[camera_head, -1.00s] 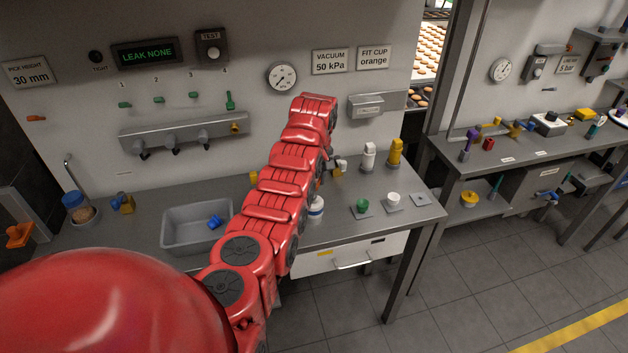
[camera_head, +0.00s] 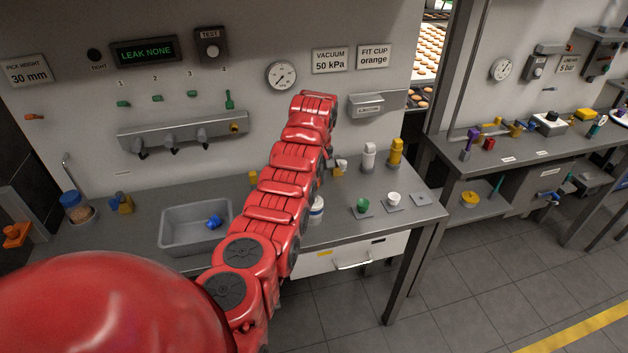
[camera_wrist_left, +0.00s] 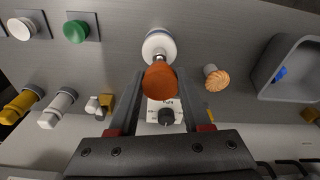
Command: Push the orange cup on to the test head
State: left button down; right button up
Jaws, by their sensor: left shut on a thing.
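The orange cup (camera_wrist_left: 160,81) is between the fingers of my left gripper (camera_wrist_left: 154,95) in the left wrist view, and the jaws are shut on it. A white round part with a metal stem (camera_wrist_left: 158,46) lies just beyond the cup in that picture. I cannot tell whether the cup touches it, or whether this is the test head. In the head view my red left arm hides the gripper and the orange cup. A white bottle-like thing with a blue band (camera_head: 316,210) shows beside the arm. My right gripper is not in view.
A grey bin (camera_head: 167,238) holding a blue piece stands left of the arm. White (camera_head: 368,157) and yellow (camera_head: 395,152) bottles stand behind. A biscuit (camera_wrist_left: 215,77) is near the gripper.

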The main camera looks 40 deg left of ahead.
pick_arm(q)
jog(key=shift+f, duration=0.25)
dwell(0.4)
jog(key=shift+f+b, duration=0.35)
jog(key=shift+b, duration=0.15)
jog(key=shift+f+b, duration=0.65)
jog(key=shift+f, duration=0.35)
jog(key=shift+s+d, duration=0.1)
jog(key=c, duration=0.7)
grip_release()
jog(key=o, duration=0.4)
jog(key=shift+r, duration=0.15)
